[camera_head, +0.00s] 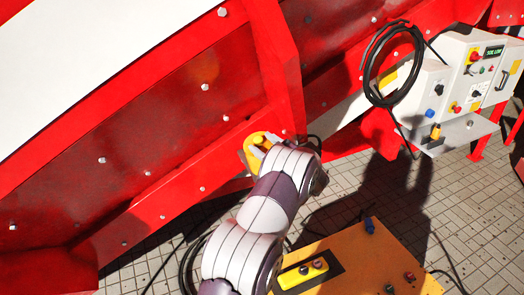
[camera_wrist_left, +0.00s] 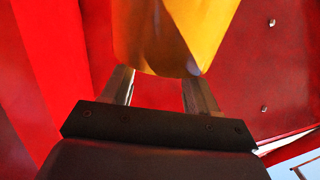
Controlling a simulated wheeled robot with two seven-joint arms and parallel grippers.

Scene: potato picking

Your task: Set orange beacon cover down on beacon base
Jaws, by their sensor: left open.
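The orange-yellow beacon cover (camera_wrist_left: 172,35) fills the upper middle of the left wrist view. My left gripper (camera_wrist_left: 158,84) has its two fingers apart, one on each side of the cover's lower end. I cannot tell whether either finger touches it. In the head view the yellow cover (camera_head: 256,143) shows against the red beam, just beyond the end of my left arm, partly hidden by it. The beacon base cannot be made out; it is hidden under or behind the cover and arm. My right gripper is not in view.
A red machine frame (camera_head: 160,198) with bolts runs diagonally behind. White control boxes (camera_head: 425,90) with a coiled black cable (camera_head: 372,62) are at upper right. An orange-brown table (camera_head: 350,262) with a yellow button box (camera_head: 303,274) stands low centre. Tiled floor (camera_head: 480,215) is open at right.

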